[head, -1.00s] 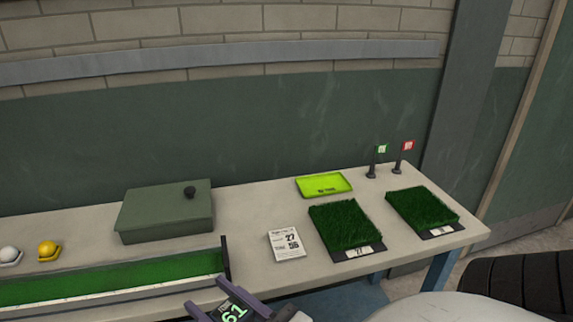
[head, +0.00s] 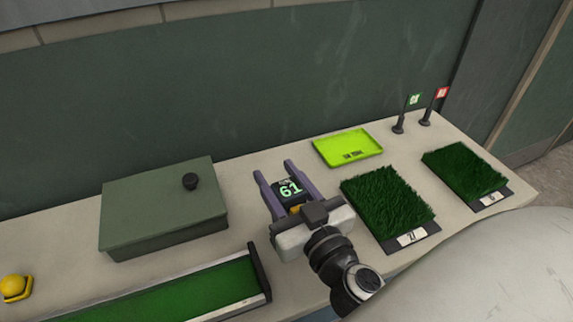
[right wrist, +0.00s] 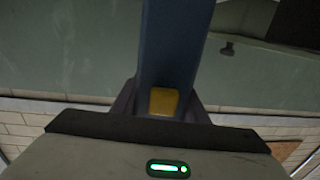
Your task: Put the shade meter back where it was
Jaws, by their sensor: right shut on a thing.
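The shade meter (head: 290,190) is a small dark device with a green lit display reading 61. My right gripper (head: 274,169) has its two purple fingers on either side of it and is shut on it. The meter is over the table, left of the nearer turf sample; I cannot tell its height. In the right wrist view, a dark blue body (right wrist: 175,45) with a yellow block (right wrist: 164,101) fills the space between the fingers. My left gripper is not in view.
Two turf samples (head: 386,205) (head: 464,175) lie at right. Small green (head: 414,99) and red (head: 442,92) flags stand behind them.

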